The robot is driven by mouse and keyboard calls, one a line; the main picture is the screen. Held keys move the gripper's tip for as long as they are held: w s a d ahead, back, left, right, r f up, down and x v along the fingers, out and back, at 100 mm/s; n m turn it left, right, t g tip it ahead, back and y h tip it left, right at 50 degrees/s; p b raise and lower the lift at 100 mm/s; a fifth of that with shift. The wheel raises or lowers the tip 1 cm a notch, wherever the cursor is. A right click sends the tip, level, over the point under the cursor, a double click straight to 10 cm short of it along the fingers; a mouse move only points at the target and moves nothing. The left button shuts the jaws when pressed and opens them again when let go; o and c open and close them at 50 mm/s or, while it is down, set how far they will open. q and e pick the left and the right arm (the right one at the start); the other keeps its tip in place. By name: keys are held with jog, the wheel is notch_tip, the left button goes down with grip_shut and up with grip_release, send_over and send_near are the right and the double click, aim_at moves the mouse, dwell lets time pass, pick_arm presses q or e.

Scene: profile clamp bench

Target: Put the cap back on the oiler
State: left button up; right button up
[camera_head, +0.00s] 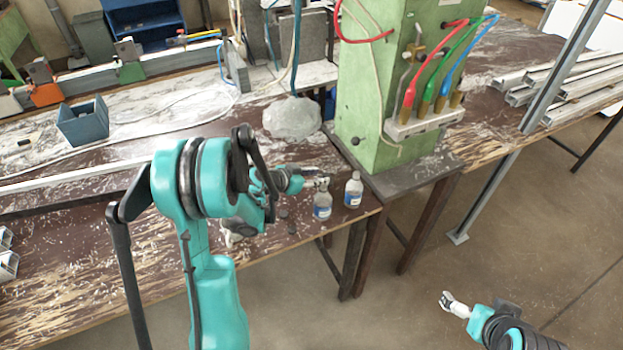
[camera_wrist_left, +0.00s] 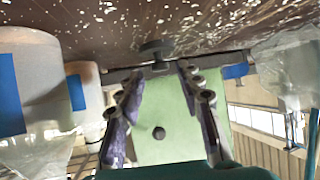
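Two clear bottles with blue labels stand upright near the bench's front right corner: a nearer bottle (camera_head: 322,207) and a farther bottle (camera_head: 353,192). I cannot tell which is the oiler. My left gripper (camera_head: 322,182) is beside the nearer bottle's top in the head view. In the left wrist view, which looks upside down, its fingers (camera_wrist_left: 160,75) are open with nothing between them. A dark round piece (camera_wrist_left: 156,47), perhaps the cap, lies on the bench just beyond the fingertips. Two small dark discs (camera_head: 283,213) (camera_head: 291,228) lie left of the bottles. My right gripper (camera_head: 447,300) is at lower right, off the bench.
A green column (camera_head: 375,90) with coloured hoses stands behind the bottles. A clear crumpled bag (camera_head: 292,118) lies left of it. A blue-grey bin (camera_head: 83,122) sits farther left. Metal profiles (camera_head: 550,85) lie on the right bench. The bench's front edge is close to the bottles.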

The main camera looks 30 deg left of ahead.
aim_at(325, 176)
pick_arm(q)
jog(key=shift+b+x, duration=1)
jog(key=shift+x, duration=1.2)
jog(key=shift+c, duration=0.5)
grip_shut()
jog(key=shift+r+p, duration=1.95)
jog(key=shift+r, duration=1.05)
